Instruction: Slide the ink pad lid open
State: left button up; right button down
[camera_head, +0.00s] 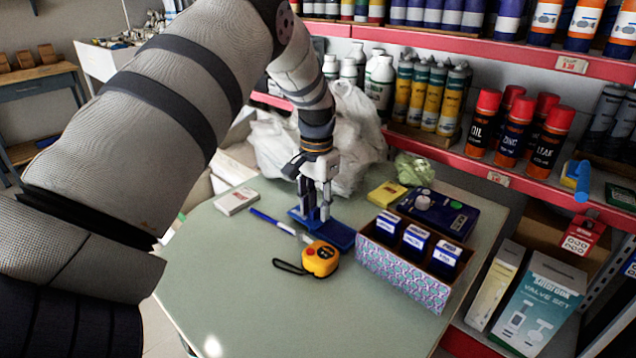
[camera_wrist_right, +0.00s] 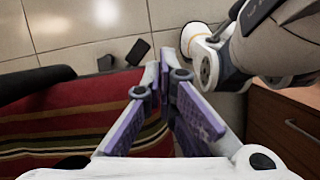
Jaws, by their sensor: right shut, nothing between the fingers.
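The blue ink pad (camera_head: 341,236) lies flat on the pale green table, beside the yellow tape measure. My left gripper (camera_head: 317,212) points straight down over the ink pad, with its fingertips at the pad's surface. A gap shows between its fingers, but whether they grip part of the lid is too small to tell. The fingers hide part of the pad, and I cannot make out how far the lid is open. My right gripper (camera_wrist_right: 162,75) is shut and empty in the right wrist view, away from the table, above a striped red rug and tiled floor.
The tape measure (camera_head: 320,259), a blue marker (camera_head: 272,220) and a patterned box (camera_head: 398,279) of small bottles stand close to the pad. White plastic bags (camera_head: 345,130) lie behind. The table's front (camera_head: 250,310) is clear.

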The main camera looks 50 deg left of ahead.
aim_at(317, 207)
pick_arm(q)
notch_tip(317, 207, up, 12)
dwell(0.5)
dwell(0.3)
